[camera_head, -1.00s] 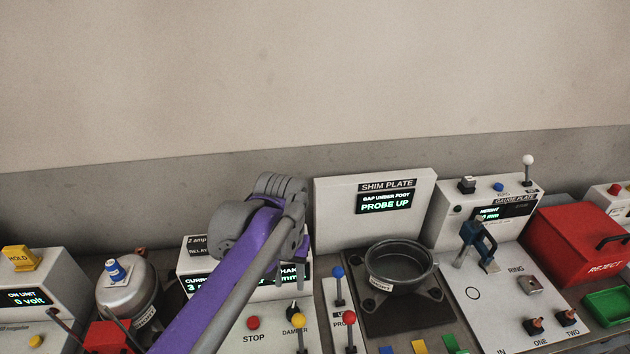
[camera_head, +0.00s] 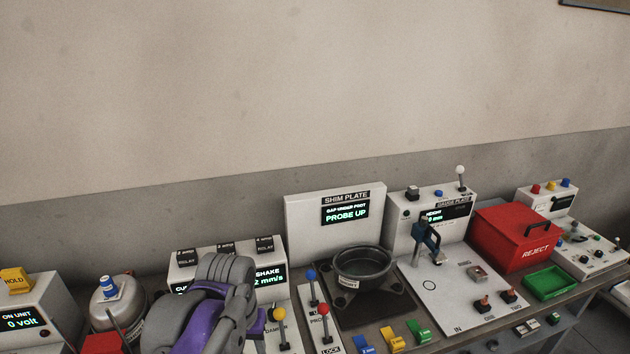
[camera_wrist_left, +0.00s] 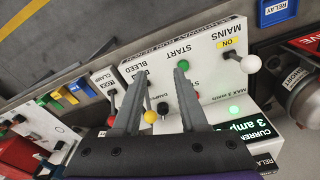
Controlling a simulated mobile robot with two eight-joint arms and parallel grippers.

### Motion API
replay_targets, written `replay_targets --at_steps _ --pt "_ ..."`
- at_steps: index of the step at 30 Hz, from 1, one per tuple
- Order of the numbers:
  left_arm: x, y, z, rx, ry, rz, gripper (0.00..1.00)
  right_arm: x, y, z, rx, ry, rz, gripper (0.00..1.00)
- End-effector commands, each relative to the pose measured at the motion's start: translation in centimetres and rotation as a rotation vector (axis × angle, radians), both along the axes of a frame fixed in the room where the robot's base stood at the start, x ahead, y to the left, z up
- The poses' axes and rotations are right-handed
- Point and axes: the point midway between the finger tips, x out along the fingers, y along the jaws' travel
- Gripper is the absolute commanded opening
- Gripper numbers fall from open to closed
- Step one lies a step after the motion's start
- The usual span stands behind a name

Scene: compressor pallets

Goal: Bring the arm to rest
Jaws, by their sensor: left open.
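My left arm (camera_head: 212,318), purple and grey, comes up from the bottom edge in the head view, its grey joint in front of the white shake display box (camera_head: 268,282). My left gripper's fingers are not visible there. In the left wrist view my left gripper (camera_wrist_left: 154,82) is open and empty. Its two grey fingers point over the white control panel (camera_wrist_left: 208,65) with the START and MAINS labels. The yellow lever knob (camera_wrist_left: 151,117) shows between the fingers; I cannot tell whether anything touches it. My right gripper is in neither view.
A shim plate stand (camera_head: 300,222) with a dark bowl-shaped part (camera_head: 362,268) stands right of the arm. Upright levers, such as a red-knobbed one (camera_head: 323,309), stand close to it. A silver canister (camera_head: 118,308) is at left, a red reject box (camera_head: 500,238) at right. The wall area above is free.

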Motion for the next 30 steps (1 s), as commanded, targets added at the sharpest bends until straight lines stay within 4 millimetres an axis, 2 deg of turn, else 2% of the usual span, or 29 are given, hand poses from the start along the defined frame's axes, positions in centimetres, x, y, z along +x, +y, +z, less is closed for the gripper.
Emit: replay_targets --at_steps 5,12,15,20,30 --pt "-3.6 1.9 -2.2 -0.009 -0.110 0.010 0.42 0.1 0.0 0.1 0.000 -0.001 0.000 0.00" --pt "-9.3 4.3 -6.9 -0.006 -0.295 0.025 0.42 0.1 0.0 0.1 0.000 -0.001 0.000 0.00" --pt "-10.9 4.9 -8.5 -0.001 -0.350 0.028 0.42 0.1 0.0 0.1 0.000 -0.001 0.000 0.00" --pt "-11.9 5.3 -9.7 0.003 -0.389 0.030 0.42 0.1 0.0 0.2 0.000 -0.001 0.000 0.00" --pt "-11.9 5.3 -9.7 0.003 -0.392 0.029 0.42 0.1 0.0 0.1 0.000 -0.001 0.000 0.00"
